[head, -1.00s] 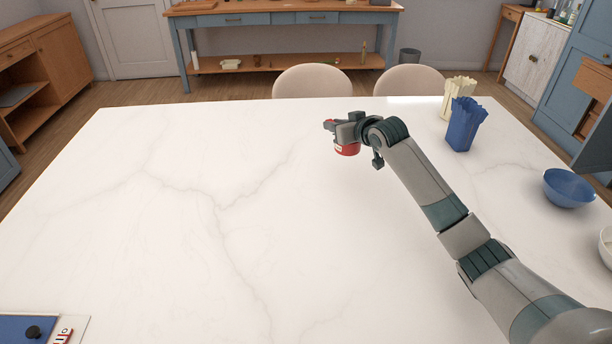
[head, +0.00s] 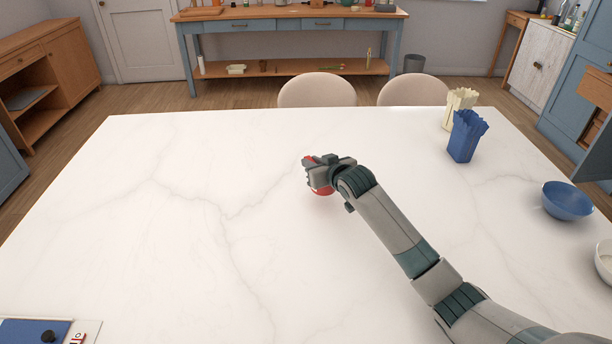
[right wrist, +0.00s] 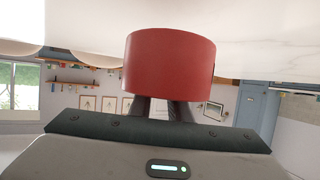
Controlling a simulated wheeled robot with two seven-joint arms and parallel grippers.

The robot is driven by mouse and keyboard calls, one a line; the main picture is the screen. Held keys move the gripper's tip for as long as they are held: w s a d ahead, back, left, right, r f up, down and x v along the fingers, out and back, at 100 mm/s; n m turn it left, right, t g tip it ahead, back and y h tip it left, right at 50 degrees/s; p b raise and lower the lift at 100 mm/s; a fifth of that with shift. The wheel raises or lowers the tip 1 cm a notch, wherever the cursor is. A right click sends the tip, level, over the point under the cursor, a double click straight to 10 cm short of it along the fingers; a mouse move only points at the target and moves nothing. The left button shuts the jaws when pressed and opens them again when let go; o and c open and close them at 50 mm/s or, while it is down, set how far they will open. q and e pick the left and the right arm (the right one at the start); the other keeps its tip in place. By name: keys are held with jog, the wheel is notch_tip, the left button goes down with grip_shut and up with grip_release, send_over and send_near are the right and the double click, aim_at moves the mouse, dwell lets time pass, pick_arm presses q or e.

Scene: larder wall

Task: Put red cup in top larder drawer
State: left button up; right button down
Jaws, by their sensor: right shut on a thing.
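The red cup (head: 322,190) is in my right gripper (head: 316,172), over the far middle part of the white marble table (head: 150,230) in the head view. The gripper and arm hide most of the cup there. In the right wrist view the red cup (right wrist: 170,62) fills the upper middle, with the dark fingers (right wrist: 166,108) closed at it. My left gripper does not show. Blue larder doors (head: 575,105) stand at the right edge, with a wooden drawer front (head: 598,85) partly in view.
On the table's right side stand a blue crinkled vase (head: 465,138), a cream vase (head: 457,105), a blue bowl (head: 566,201) and a white bowl (head: 604,260). Two chairs (head: 317,90) stand behind the table. The table's middle and left are largely clear.

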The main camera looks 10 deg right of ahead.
aim_at(306, 191)
jog(key=shift+s+a+f, duration=0.2)
jog(key=shift+a+f, duration=0.2)
jog(key=shift+a, duration=0.15)
jog(key=shift+s+a+f, duration=0.2)
jog(key=shift+a+f, duration=0.15)
jog(key=shift+a, duration=0.2)
jog(key=shift+f+p, duration=0.95)
jog(key=shift+f, duration=1.05)
jog(key=shift+f, duration=0.15)
jog(key=c, duration=1.7)
grip_release()
jog(key=shift+o, duration=0.2)
